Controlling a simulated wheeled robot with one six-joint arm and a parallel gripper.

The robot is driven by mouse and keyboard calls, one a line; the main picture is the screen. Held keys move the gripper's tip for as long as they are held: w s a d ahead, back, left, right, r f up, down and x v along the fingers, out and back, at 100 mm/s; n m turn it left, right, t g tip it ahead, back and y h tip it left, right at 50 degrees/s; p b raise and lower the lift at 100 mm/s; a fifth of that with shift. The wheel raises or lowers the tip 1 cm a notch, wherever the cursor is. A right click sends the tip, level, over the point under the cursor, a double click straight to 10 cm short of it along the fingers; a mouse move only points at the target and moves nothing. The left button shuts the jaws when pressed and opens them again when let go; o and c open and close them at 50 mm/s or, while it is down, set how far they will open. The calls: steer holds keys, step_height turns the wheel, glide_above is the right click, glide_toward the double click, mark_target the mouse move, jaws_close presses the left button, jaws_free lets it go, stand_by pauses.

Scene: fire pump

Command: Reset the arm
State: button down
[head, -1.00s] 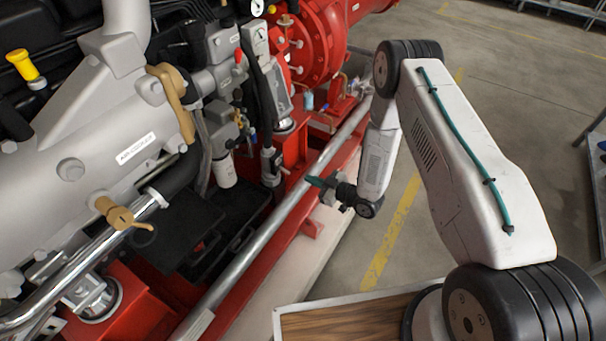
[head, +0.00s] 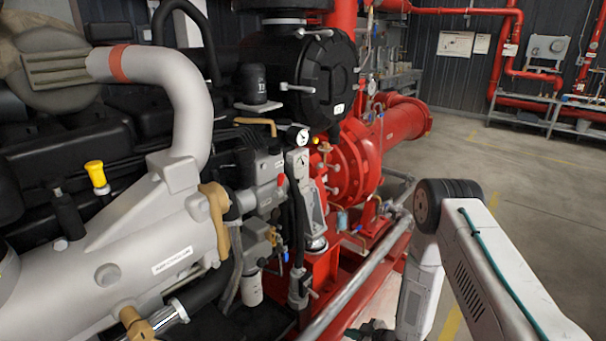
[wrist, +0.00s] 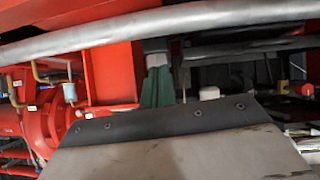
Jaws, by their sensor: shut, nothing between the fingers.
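My arm (head: 505,275) is folded at the right of the head view, beside the red pump frame (head: 385,262). My gripper (head: 358,331) shows only in part at the bottom edge of that view. In the wrist view, the dark green fingers of my gripper (wrist: 157,72) are together and empty. They point toward the red frame, below the grey pipe in the picture. I cannot tell how close the fingertips are to the frame.
The grey engine (head: 130,245) fills the left. A long grey pipe (head: 365,272) runs along the frame; it also crosses the top of the wrist view (wrist: 170,25). The red pump housing (head: 352,165) stands behind. Floor (head: 520,180) at right is clear.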

steer(key=s+d+r+m+g+h, duration=0.35)
steer(key=d+r+g+h, duration=0.35)
steer(key=d+r, duration=0.55)
steer(key=s+d+r+m+h, duration=0.1)
steer(key=s+r, duration=0.1)
steer(key=r, duration=0.4)
steer(key=s+d+r+m+h, duration=0.1)
steer(key=s+r+m, duration=0.15)
steer(key=r, duration=0.45)
steer(key=s+a+r+m, duration=0.1)
steer(key=s+a+r, duration=0.1)
steer(key=s+r, duration=1)
steer(key=s+a+r+m+y, duration=0.1)
steer(key=s+a+r+m, duration=0.1)
steer(key=s+r, duration=1.1)
steer(key=shift+a+r+t, duration=0.15)
steer(key=shift+r+t, duration=0.15)
steer(key=shift+r, duration=2.45)
